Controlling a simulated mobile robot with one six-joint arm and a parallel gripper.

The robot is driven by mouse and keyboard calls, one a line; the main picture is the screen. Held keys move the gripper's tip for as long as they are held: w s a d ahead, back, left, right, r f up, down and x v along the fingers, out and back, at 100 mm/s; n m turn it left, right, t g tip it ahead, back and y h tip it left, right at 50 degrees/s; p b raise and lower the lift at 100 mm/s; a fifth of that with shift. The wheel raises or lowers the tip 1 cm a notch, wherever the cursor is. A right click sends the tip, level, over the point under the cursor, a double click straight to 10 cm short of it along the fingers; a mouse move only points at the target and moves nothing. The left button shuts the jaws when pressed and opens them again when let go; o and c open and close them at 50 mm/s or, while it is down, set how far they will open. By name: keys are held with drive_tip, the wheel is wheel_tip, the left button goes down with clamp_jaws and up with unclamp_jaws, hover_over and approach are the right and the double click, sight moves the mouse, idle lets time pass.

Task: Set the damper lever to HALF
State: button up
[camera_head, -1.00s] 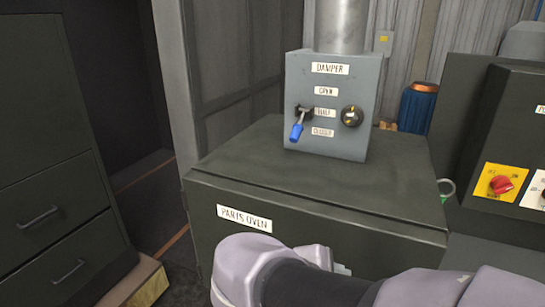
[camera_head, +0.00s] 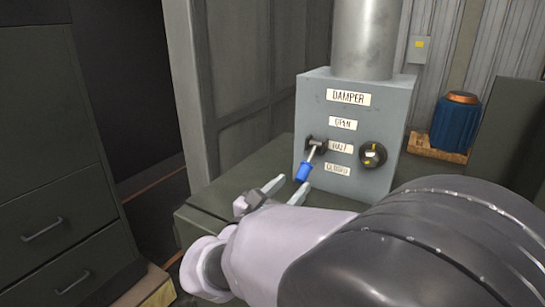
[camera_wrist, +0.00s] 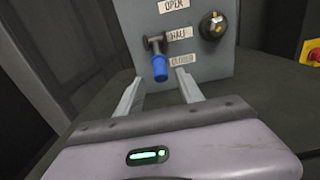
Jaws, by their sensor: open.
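The damper box (camera_head: 317,95) is grey, with labels OPEN, HALF and CLOSED from top to bottom. Its lever has a blue grip (camera_head: 304,172) and a metal shaft from a dark pivot beside HALF. The lever slants down, its grip about level with CLOSED. My gripper (camera_head: 288,190) is open just in front of and below the grip. In the wrist view the blue grip (camera_wrist: 160,68) appears beyond and between the two fingertips (camera_wrist: 159,77). I cannot tell whether either finger touches it.
A black knob (camera_head: 373,155) sits right of the lever on the box. A duct (camera_head: 366,40) rises from the box top. A blue motor (camera_head: 456,122) is at the back right; a drawer cabinet (camera_head: 50,150) stands left.

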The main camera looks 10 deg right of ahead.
sight(308, 168)
drive_tip(key=x, duration=1)
clamp_jaws()
idle(1.0)
